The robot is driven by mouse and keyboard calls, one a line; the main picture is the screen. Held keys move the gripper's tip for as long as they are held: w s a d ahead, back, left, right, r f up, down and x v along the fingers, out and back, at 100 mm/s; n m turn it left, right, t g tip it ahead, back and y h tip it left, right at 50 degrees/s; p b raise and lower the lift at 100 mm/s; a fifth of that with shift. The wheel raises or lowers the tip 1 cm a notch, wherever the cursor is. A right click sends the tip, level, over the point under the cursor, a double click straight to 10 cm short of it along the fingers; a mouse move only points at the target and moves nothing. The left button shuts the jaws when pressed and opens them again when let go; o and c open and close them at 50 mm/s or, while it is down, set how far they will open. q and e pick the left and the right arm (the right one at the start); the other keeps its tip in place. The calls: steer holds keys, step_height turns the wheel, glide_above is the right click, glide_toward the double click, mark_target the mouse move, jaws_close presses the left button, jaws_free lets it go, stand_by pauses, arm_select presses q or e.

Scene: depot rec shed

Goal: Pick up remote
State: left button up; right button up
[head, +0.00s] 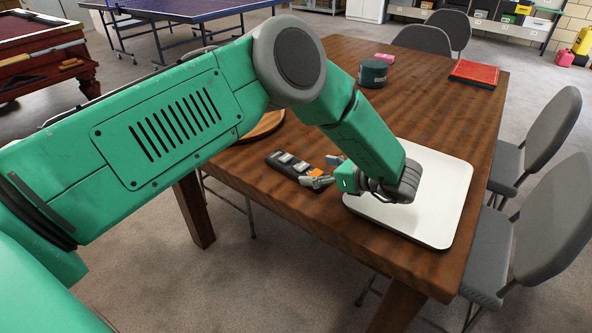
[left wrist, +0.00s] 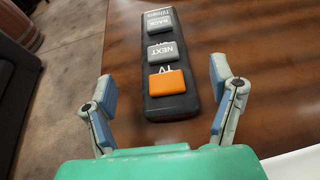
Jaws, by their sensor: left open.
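The remote (head: 292,167) is a dark slab with two grey buttons and one orange button, lying flat on the wooden table near its left edge. In the left wrist view the remote (left wrist: 165,55) shows the words BACK and NEXT on its grey buttons, and its orange end is nearest to me. My left gripper (head: 328,171) is open beside the remote's orange end. In the left wrist view its two fingers (left wrist: 165,88) stand apart, one to each side of the remote's near end, with gaps between them and it. My right gripper is in neither view.
A white tray (head: 455,190) lies under and right of my left wrist. A round wooden board (head: 265,127) is partly hidden behind my arm. A dark green tin (head: 373,73), a pink item (head: 384,57) and a red tray (head: 474,73) stand farther back. Grey chairs (head: 552,215) line the right side.

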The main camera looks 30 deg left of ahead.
mark_target(306, 167)
arm_select(q)
steer(key=shift+w+x, duration=0.1)
steer(key=shift+x, duration=1.55)
steer(key=shift+w+x, duration=0.15)
steer(key=shift+x, duration=1.45)
steer(key=shift+d+r, duration=0.1)
steer(key=shift+d, duration=0.05)
steer(key=c, duration=1.2)
steer(key=shift+d+r, duration=0.1)
steer(key=shift+d, duration=0.1)
steer(key=shift+c, duration=1.1)
